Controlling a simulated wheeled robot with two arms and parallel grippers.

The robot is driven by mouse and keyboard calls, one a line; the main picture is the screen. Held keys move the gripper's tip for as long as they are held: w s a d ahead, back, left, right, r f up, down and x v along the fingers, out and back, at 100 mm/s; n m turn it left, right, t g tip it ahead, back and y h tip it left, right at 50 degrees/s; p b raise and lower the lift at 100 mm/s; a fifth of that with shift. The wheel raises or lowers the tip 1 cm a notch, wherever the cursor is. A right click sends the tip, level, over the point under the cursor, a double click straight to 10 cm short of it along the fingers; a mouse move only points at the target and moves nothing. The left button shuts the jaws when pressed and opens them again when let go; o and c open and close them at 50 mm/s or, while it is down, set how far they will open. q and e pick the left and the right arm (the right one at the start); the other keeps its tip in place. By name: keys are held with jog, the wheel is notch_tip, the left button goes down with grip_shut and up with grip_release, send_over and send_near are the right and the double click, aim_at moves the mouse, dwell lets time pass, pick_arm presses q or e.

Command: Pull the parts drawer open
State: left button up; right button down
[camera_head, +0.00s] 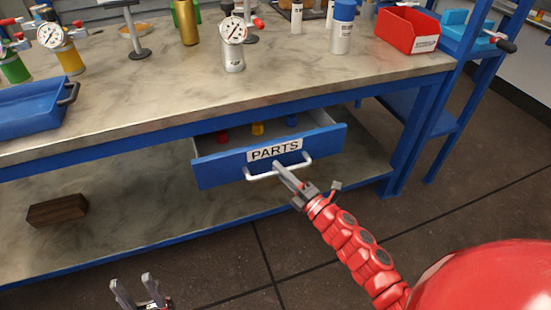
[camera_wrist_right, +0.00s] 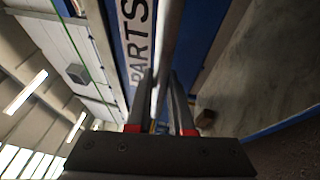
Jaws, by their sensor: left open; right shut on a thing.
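The blue parts drawer (camera_head: 222,169) hangs under the workbench and stands partly open, with its inside showing. It has a white label reading PARTS (camera_head: 274,150) and a pale bar handle (camera_head: 262,176) on its front. My right gripper (camera_head: 283,172) is shut on the handle near its middle. In the right wrist view the handle bar (camera_wrist_right: 165,60) runs between the two fingers (camera_wrist_right: 162,105). Several small coloured parts, red, yellow and blue, show inside the drawer. My left gripper (camera_head: 138,290) is open and empty, low in front of the bench, away from the drawer.
The workbench top (camera_head: 180,95) holds a blue tray (camera_head: 35,105), gauge-topped vessels, a white-and-blue bottle (camera_head: 341,30) and a red bin (camera_head: 408,30). A dark wooden block (camera_head: 57,211) lies on the lower shelf. The floor before the drawer is clear apart from my arms.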

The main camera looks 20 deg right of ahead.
jog(key=s+p, duration=0.8)
jog(key=s, duration=1.2)
jog(key=shift+d, duration=0.4)
jog(key=shift+s, duration=0.1)
jog(key=c, duration=0.8)
grip_release()
jog(key=p+v, duration=0.3)
jog(key=v, duration=1.4)
jog(key=shift+s+p, duration=0.2)
jog(key=shift+p, duration=0.2)
